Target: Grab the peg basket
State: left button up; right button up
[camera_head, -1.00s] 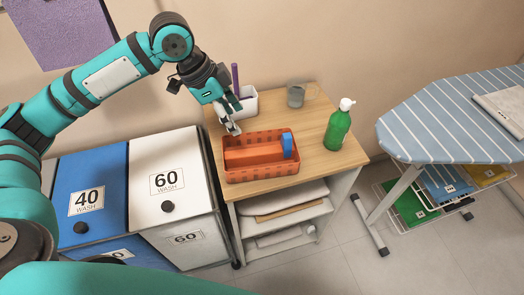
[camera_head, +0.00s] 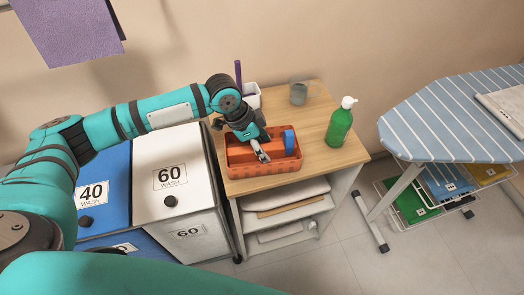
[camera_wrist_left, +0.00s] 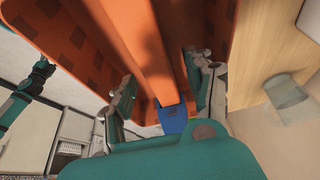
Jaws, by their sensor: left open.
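The orange peg basket (camera_head: 238,172) sits on the wooden top of a small cart, with a bar along its middle and a blue item (camera_head: 289,140) at its right end. My left gripper (camera_head: 261,153) is over the basket, pointing down. In the left wrist view the gripper (camera_wrist_left: 165,92) is open, with one finger on each side of the orange bar (camera_wrist_left: 150,45). The fingers look apart from the bar; whether either touches it I cannot tell. The blue item also shows there (camera_wrist_left: 173,118). The arm hides part of the basket's back. My right gripper is not seen.
A green bottle (camera_head: 339,125) stands right of the basket, and a grey cup (camera_head: 298,93) behind it. A white holder (camera_head: 252,96) with a purple stick is at the back left. Hampers (camera_head: 178,155) stand left; an ironing board (camera_head: 445,120) is right.

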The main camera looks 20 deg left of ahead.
pick_arm(q)
jog(key=shift+w+d+f, duration=0.1)
jog(key=shift+d+f, duration=0.05)
jog(key=shift+f, duration=0.3)
grip_shut()
jog(key=shift+r, duration=0.2)
